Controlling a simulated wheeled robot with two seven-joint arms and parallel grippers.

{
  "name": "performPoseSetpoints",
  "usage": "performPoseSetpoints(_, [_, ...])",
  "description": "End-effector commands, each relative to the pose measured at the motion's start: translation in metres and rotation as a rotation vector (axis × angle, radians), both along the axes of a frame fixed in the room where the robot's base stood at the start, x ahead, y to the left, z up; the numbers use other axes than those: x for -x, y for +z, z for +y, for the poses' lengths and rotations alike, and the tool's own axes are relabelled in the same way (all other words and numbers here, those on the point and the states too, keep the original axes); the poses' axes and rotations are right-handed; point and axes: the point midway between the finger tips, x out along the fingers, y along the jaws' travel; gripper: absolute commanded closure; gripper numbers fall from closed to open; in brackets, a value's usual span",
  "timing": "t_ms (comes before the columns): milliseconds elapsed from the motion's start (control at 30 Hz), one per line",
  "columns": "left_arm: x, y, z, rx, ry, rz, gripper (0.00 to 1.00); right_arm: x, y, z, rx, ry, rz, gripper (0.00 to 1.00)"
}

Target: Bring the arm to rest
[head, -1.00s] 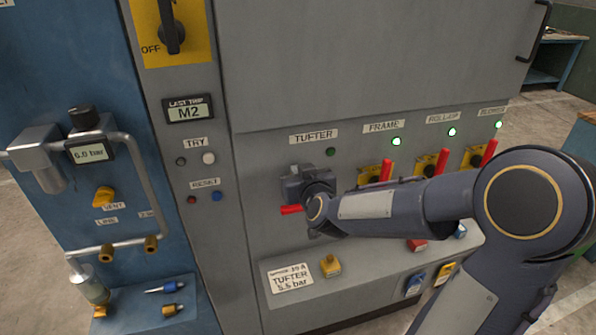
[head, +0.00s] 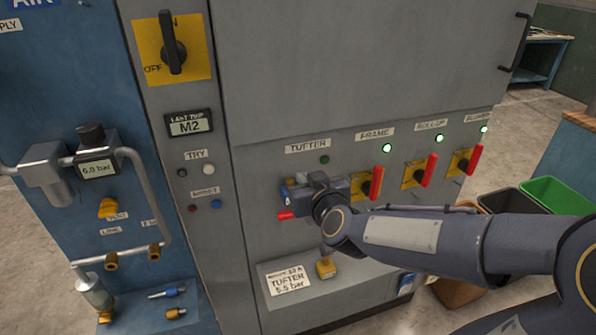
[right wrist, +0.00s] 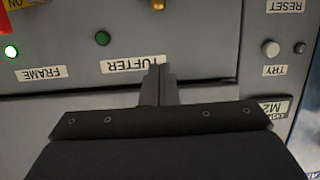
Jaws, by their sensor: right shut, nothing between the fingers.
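My right gripper (head: 294,196) is in front of the grey panel under the TUFTER label (head: 307,146). Its fingers are shut with nothing between them; in the right wrist view the closed fingertips (right wrist: 158,72) point toward the TUFTER label (right wrist: 134,63). The tufter switch's red handle (head: 286,215) sticks out to the left beneath the gripper, and the rest of that switch is mostly hidden. I cannot tell whether the gripper touches it. My right forearm reaches in from the right. My left gripper is out of view.
Red handles of FRAME (head: 376,183), ROLL-UP (head: 429,170) and a third switch (head: 476,160) stand upright, with green lamps above. A yellow padlock (head: 325,268) is on the lower ledge. Green (head: 555,196) and black (head: 512,201) bins stand at the right. A blue air panel (head: 60,130) is at left.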

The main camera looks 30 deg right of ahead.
Motion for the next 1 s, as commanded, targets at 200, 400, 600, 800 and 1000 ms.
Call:
performPoseSetpoints(200, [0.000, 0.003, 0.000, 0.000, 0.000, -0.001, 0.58, 0.014, 0.004, 0.004, 0.001, 0.000, 0.001, 1.00])
performPoseSetpoints(400, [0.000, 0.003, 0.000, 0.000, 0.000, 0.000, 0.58, 0.015, 0.003, 0.004, 0.001, 0.000, 0.001, 1.00])
performPoseSetpoints(600, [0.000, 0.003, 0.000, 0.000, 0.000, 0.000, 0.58, 0.015, 0.003, 0.004, 0.001, 0.000, 0.001, 1.00])
performPoseSetpoints(800, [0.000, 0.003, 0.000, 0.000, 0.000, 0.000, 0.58, 0.016, 0.003, 0.007, -0.010, 0.015, 0.005, 1.00])
performPoseSetpoints(1000, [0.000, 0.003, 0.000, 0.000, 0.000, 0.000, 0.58, 0.045, -0.006, 0.050, -0.166, 0.193, 0.112, 1.00])
